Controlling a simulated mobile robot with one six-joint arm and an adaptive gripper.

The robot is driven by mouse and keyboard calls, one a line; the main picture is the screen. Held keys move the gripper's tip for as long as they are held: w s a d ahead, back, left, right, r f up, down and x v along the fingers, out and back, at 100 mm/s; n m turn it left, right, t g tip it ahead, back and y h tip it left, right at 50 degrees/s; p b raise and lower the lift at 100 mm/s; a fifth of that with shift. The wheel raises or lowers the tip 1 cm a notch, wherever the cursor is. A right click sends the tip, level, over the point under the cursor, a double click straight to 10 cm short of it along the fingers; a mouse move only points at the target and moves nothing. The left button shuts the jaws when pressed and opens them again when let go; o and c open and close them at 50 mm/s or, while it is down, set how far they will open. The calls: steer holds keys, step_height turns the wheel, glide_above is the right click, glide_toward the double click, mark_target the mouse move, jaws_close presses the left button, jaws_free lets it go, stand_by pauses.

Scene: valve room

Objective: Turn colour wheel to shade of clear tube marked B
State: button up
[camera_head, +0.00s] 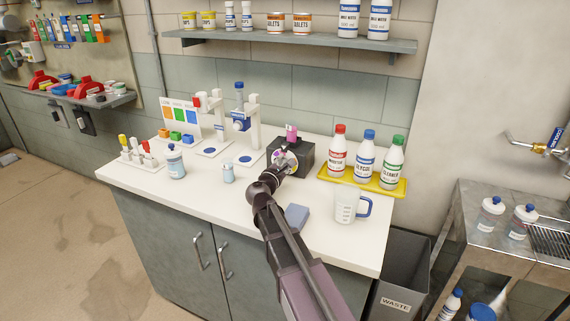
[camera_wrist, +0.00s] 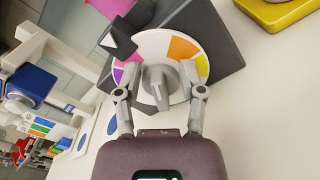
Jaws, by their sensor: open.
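The colour wheel (camera_wrist: 140,47) is a white disc with orange, yellow, purple and magenta sectors on the front of a dark box (camera_wrist: 215,30). A grey knob with a pointer-like tab (camera_wrist: 157,85) sits at its centre. My gripper (camera_wrist: 161,72) is open, with one finger on each side of the knob; I cannot tell whether they touch it. In the head view, my gripper (camera_head: 280,170) is at the front of the dark box (camera_head: 302,150) and partly hides the wheel. A tube with pink contents (camera_head: 291,131) stands on the box. No B marking is readable.
A yellow tray (camera_head: 375,184) with several bottles stands to the right of the box. A measuring jug (camera_head: 346,207) and a blue-grey block (camera_head: 297,215) stand near the arm. A small bottle (camera_head: 228,173) stands to the left.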

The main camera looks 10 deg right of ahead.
steer(key=v, duration=1.2)
steer(key=o, duration=0.6)
steer(key=shift+r, duration=0.1)
steer(key=m, duration=0.1)
steer(key=m+p, duration=0.1)
steer(key=m, duration=0.1)
steer(key=w+a+m+g, duration=0.1)
steer(key=shift+w+r+h, duration=0.1)
steer(key=shift+r+h, duration=0.2)
steer(key=shift+h, duration=0.1)
steer(key=m, duration=0.2)
steer(key=m+g+p, duration=0.1)
steer(key=w+a+m+p, duration=0.1)
steer(key=m, duration=0.1)
steer(key=shift+a+r+m+g+h, duration=0.1)
steer(key=shift+r+m+g+h, duration=0.15)
steer(key=shift+m+g+h, duration=0.05)
steer(key=m, duration=0.1)
steer(key=a+m+g+p, duration=0.1)
steer(key=m, duration=0.3)
steer(key=shift+w+a+r+h, duration=0.2)
steer(key=shift+w+a+h, duration=0.05)
steer(key=shift+w+h, duration=0.05)
steer(key=m, duration=0.1)
steer(key=a+m+g+p, duration=0.1)
steer(key=m, duration=0.1)
steer(key=m+g, duration=0.1)
steer(key=m, duration=0.1)
steer(key=shift+a, duration=0.3)
steer(key=shift+w+d, duration=0.1)
